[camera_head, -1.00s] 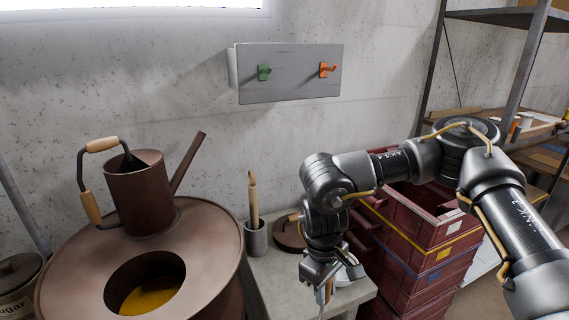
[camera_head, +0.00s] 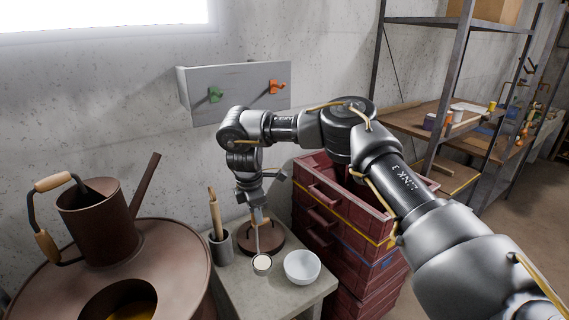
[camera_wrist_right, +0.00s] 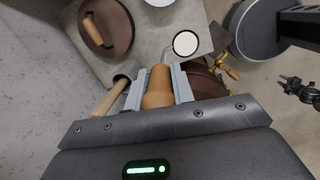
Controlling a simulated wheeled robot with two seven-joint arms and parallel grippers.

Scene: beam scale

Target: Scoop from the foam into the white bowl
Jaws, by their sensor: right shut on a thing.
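My right gripper (camera_head: 258,208) is shut on the wooden handle of a ladle. The handle (camera_wrist_right: 159,87) sits between the fingers in the right wrist view. The ladle's cup (camera_head: 262,263) hangs at the lower end of its thin shaft, with a pale, flat-looking fill; it also shows in the right wrist view (camera_wrist_right: 186,43). The white bowl (camera_head: 302,267) stands upright on the small table, just right of the cup in the head view, and looks empty. The cup appears apart from the bowl; its height is unclear. My left gripper is not in view.
A brown drum (camera_head: 180,262) with a round opening carries a watering can (camera_head: 100,220). A grey holder (camera_head: 222,247) with a wooden-handled tool and a brown lid (camera_head: 277,241) stand on the grey table (camera_head: 235,290). Red crates (camera_head: 350,240) are stacked at right.

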